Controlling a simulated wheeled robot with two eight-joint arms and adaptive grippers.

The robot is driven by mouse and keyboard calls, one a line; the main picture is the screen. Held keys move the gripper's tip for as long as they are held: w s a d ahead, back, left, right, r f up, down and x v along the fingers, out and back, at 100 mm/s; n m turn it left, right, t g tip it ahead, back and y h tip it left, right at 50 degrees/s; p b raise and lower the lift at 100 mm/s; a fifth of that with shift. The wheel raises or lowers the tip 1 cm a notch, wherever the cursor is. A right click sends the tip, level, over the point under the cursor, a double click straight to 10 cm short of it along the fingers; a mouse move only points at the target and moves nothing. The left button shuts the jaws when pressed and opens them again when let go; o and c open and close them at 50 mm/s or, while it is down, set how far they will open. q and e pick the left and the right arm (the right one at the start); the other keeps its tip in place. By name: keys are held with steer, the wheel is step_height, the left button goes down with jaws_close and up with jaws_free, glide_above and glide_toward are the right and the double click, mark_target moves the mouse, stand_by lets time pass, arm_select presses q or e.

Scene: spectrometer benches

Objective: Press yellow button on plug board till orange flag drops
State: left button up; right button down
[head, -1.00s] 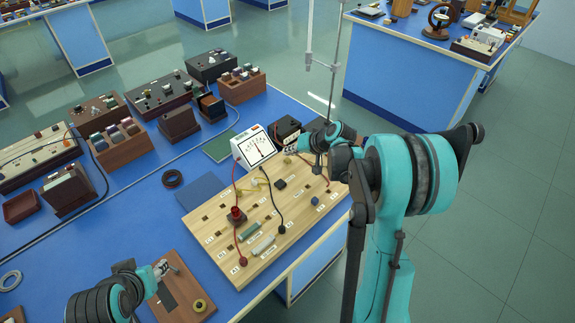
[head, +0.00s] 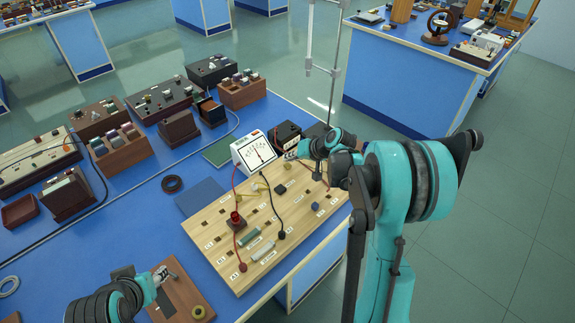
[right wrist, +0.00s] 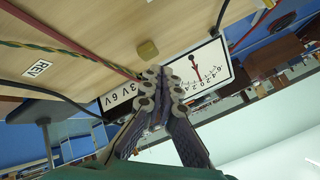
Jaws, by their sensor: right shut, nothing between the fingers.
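The plug board (head: 222,255) is a pale wooden panel with wires and plugs, lying near the bench's front edge. A small yellow button-like block (right wrist: 147,50) stands on it in the right wrist view, just beyond my right gripper's fingertips (right wrist: 159,74). A gap between them cannot be judged. In the head view my right gripper (head: 317,173) is over the board's far right part, shut and empty, partly hidden by its own wrist. My left gripper (head: 166,274) is over a small brown board at lower left; its finger opening is unclear.
A white meter (head: 254,151) and a dark battery box (head: 285,133) stand behind the board. Red and black wires loop over the board. A metal stand rod (head: 335,73) rises behind. Wooden racks and boxes (head: 120,148) fill the bench's left side.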

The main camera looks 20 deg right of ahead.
mark_target(289, 166)
steer(key=shift+f, duration=0.1)
stand_by(0.4)
steer(key=shift+f+b, duration=0.35)
steer(key=shift+b, duration=0.05)
steer(key=shift+f+b, duration=0.35)
steer(key=shift+f, duration=0.1)
stand_by(0.6)
steer(key=shift+r, duration=0.15)
steer(key=shift+r+p, duration=0.65)
steer(key=shift+r, duration=0.15)
steer(key=shift+r+p, duration=1.85)
steer(key=shift+r, duration=0.65)
